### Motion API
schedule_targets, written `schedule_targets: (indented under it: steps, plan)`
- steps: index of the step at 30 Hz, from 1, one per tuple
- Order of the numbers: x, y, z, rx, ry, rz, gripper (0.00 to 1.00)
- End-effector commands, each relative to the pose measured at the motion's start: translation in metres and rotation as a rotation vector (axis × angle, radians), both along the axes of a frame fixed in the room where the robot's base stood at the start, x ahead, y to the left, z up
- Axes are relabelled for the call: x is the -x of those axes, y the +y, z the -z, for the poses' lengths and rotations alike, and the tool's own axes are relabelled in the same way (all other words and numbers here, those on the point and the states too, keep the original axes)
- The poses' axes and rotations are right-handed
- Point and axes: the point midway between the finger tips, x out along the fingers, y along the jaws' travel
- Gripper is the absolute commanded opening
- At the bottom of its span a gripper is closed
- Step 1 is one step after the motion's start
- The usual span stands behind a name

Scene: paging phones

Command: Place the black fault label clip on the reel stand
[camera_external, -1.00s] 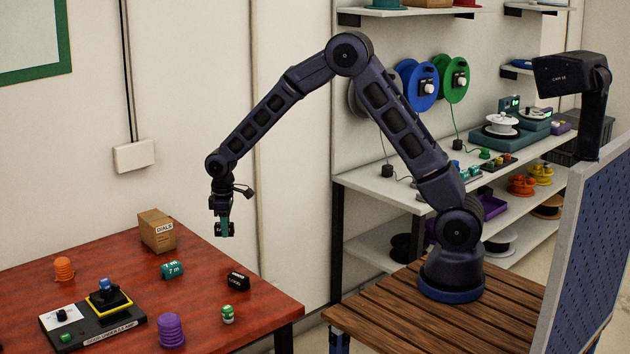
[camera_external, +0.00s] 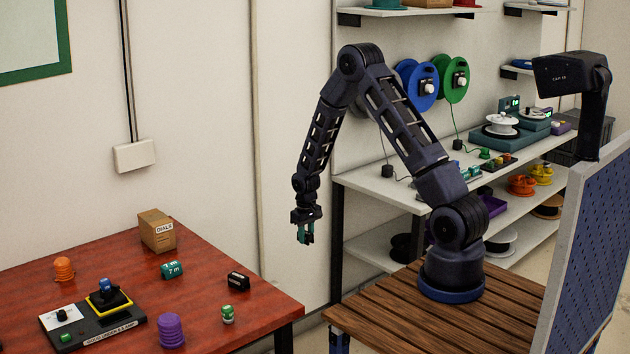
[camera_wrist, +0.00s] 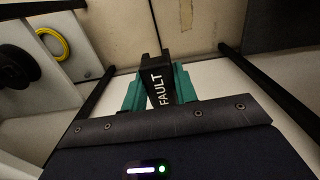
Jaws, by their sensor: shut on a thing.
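My gripper (camera_external: 305,236) is shut on the black fault label clip (camera_wrist: 157,84), which has white FAULT lettering. In the wrist view the clip sits upright between the teal fingers (camera_wrist: 158,92). In the outside view it is too small to make out clearly. My gripper hangs in the air between the red table and the white bench, left of my arm's base. A teal base with a white reel (camera_external: 500,124) on it, which looks like the reel stand, is on the bench far to the right of my gripper.
The red table (camera_external: 215,270) holds a DIALS box (camera_external: 157,231), a black labelled block (camera_external: 238,281), a tester (camera_external: 95,318) and small coloured pieces. The white bench (camera_external: 395,190) carries small devices. Blue and green reels (camera_external: 454,80) hang behind it. A blue pegboard (camera_external: 590,240) stands at right.

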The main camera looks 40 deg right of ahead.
Motion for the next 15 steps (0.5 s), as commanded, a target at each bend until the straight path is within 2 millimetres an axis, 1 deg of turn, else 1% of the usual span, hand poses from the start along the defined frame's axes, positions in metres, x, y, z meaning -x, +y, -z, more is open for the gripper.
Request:
schedule_targets:
  steps: [1, 3, 6, 8, 11, 14, 15]
  plan:
    - [0.002, -0.007, 0.003, 0.0, 0.001, 0.016, 0.07]
    - [0.003, -0.011, 0.005, 0.0, 0.0, 0.027, 0.07]
    - [0.003, -0.013, 0.006, 0.001, -0.001, 0.033, 0.07]
    - [0.003, -0.011, 0.005, 0.0, -0.001, 0.027, 0.07]
    - [-0.001, 0.002, -0.001, 0.0, -0.002, -0.002, 0.07]
    - [-0.007, 0.027, -0.012, -0.001, -0.004, -0.062, 0.07]
    - [-0.01, 0.041, -0.018, -0.002, -0.005, -0.093, 0.07]
